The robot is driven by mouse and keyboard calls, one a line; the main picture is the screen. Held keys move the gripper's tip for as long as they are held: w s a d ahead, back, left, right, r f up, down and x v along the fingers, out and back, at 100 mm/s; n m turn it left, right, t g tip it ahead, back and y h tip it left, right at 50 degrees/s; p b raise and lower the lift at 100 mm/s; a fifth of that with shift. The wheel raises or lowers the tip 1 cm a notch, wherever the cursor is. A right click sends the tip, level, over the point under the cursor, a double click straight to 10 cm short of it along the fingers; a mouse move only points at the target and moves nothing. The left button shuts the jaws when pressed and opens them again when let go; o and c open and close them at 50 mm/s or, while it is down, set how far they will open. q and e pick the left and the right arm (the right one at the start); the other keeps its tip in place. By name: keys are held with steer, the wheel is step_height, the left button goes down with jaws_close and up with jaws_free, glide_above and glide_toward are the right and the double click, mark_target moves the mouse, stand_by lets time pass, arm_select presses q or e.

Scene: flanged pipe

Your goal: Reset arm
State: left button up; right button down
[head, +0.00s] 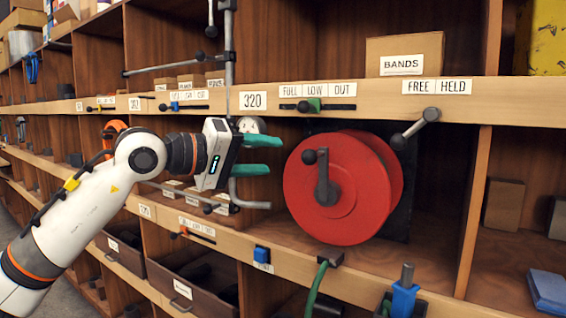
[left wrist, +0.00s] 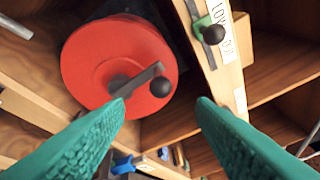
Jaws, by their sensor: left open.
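My left arm (head: 88,195) reaches in from the left in the head view. Its gripper (head: 262,156) is open, with two teal fingers apart and nothing between them. The fingers point right, just left of a red reel (head: 348,205) with a dark crank and black knob (head: 309,157). In the left wrist view the open fingers (left wrist: 161,101) frame the lower right of the reel (left wrist: 95,70); the reel's crank knob (left wrist: 160,87) shows between the fingertips. I cannot tell whether a finger touches anything. My right gripper is not in view.
A wooden shelf fills the view. Its upper rail has a green slider (head: 314,105) by a FULL LOW OUT label and a grey lever (head: 416,127) under FREE HELD. Grey pipes (head: 229,60) stand behind my gripper. A blue block (head: 262,254) and green hose (head: 316,288) sit below.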

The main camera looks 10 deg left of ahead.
arm_select(q)
steer(key=shift+s+a, duration=0.4)
